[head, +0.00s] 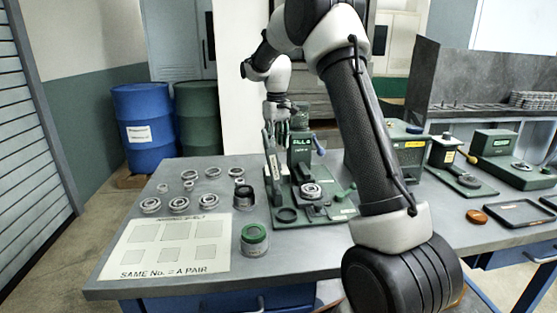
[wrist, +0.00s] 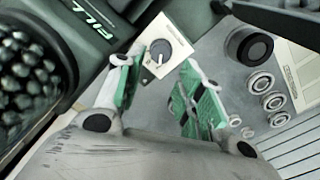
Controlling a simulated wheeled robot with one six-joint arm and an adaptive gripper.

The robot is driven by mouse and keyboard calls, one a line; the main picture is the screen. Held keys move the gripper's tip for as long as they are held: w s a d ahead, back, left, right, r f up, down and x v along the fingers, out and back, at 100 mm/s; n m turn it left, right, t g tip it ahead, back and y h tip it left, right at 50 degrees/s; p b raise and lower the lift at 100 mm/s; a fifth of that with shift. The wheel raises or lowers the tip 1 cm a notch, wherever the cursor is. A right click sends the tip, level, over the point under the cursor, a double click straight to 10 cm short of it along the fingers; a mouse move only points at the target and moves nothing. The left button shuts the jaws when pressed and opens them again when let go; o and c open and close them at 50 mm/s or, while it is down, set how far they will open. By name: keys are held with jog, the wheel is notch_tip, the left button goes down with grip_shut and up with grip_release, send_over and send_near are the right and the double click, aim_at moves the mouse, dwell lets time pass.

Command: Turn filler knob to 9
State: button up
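The filler (head: 300,150) is a green machine marked FILL on the workbench in the head view. Its green body (wrist: 95,35) and a clear container of dark balls (wrist: 28,85) fill the left of the wrist view. The filler knob (wrist: 159,57) is a small round knob on a light dial plate at the top middle of the wrist view. I cannot read its numbers or setting. My gripper (wrist: 163,80) is open, with green finger pads either side of the knob in the picture; no contact shows. In the head view my gripper (head: 275,125) hangs at the filler's left; the knob is not discernible there.
A dark cup (head: 244,198), a green-ringed jar (head: 254,240) and several metal rings (head: 180,204) stand left of the filler. A white pairing sheet (head: 165,247) lies at the front left. Other green machines (head: 497,160) stand right.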

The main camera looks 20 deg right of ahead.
notch_tip(320, 180, down, 8)
jog(key=shift+r, duration=0.15)
dwell(0.3)
jog(key=c, duration=0.8)
